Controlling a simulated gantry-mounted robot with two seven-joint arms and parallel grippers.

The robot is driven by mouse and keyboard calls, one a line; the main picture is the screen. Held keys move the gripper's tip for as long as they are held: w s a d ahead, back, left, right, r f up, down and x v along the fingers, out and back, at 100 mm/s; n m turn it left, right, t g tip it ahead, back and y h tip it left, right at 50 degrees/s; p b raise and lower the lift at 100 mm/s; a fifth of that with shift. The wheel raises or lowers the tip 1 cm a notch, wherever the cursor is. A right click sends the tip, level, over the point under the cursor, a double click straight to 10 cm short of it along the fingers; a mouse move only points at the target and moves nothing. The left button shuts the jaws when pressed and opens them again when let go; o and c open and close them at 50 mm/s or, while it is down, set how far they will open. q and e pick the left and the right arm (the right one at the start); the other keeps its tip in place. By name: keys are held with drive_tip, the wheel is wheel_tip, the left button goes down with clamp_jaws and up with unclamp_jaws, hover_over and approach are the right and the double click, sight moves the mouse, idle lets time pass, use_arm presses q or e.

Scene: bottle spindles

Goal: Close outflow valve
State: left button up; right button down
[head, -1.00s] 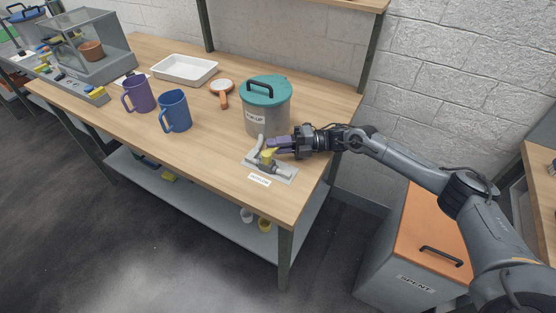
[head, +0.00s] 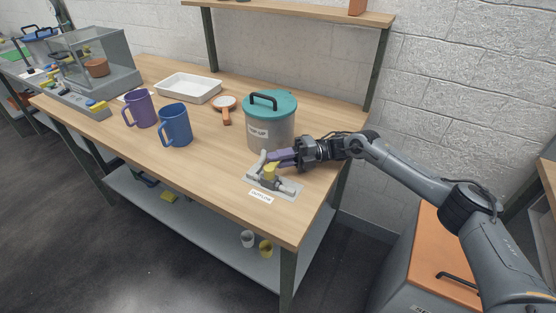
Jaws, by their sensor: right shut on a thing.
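The outflow valve is a grey fitting on a flat plate (head: 288,189) near the right front of the table, with an "OUTFLOW" label in front of it. Its yellow handle (head: 270,172) stands on the fitting. A grey pipe runs from it back toward the grey "TOP-UP" tank (head: 271,130), which has a teal lid. My right gripper (head: 273,158) reaches in from the right, with purple fingers low at the handle. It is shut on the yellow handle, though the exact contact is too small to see. My left gripper is not in view.
A blue mug (head: 175,126), a purple mug (head: 141,109), a white tray (head: 188,88) and an orange-handled round tool (head: 226,112) stand to the left on the table. An orange-topped bin (head: 435,255) is at the lower right. The table's front middle is clear.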

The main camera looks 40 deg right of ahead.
drive_tip(key=c, duration=1.4)
unclamp_jaws()
drive_tip(key=shift+a, duration=0.1)
drive_tip(key=shift+c, duration=0.2)
drive_tip(key=p+v, duration=0.1)
drive_tip(key=v, duration=0.9)
drive_tip(key=shift+s+d, duration=0.1)
drive_tip(key=shift+d, duration=0.25)
drive_tip(key=shift+r, duration=0.1)
